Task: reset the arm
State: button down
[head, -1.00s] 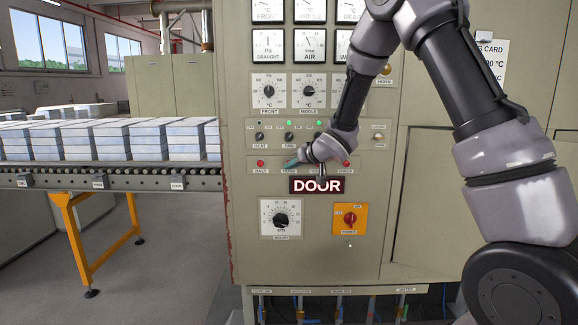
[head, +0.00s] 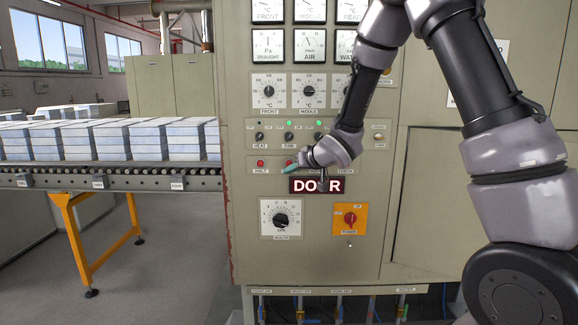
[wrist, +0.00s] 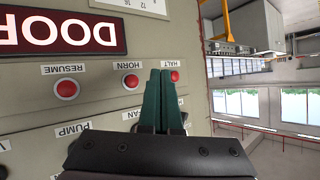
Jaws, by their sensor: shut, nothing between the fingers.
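My gripper (head: 287,170) is in front of the control panel (head: 300,230). Its dark green fingers are together and empty. In the wrist view the shut fingertips (wrist: 160,73) lie between the HORN button (wrist: 131,82) and the HALT button (wrist: 175,77), and the RESUME button (wrist: 66,90) is clear to the left. I cannot tell how far the fingers are from the panel. My wrist hides buttons further right in the head view.
The DOOR sign (head: 303,186) is just below my wrist and partly covered. A roller conveyor (head: 110,180) with stacked blocks (head: 120,140) stands at left. Open floor shows beneath it.

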jog(key=s+d+r+m+h, duration=0.3)
jog(key=s+d+r, duration=0.3)
jog(key=d, duration=0.4)
jog(key=s+d+r+m+h, duration=0.3)
jog(key=d+r, duration=0.6)
jog(key=d, duration=0.2)
jog(key=s+d+r+m+g, duration=0.1)
jog(key=s+d, duration=0.1)
jog(key=s, duration=0.9)
jog(key=s+d+r+m+g, duration=0.1)
jog(key=s+d+m, duration=0.1)
jog(key=s, duration=0.9)
jog(key=shift+r+g+y, duration=0.3)
jog(key=shift+r+g, duration=0.05)
jog(key=shift+g, duration=0.05)
jog(key=c, duration=1.5)
grip_release()
jog(key=shift+c, duration=0.2)
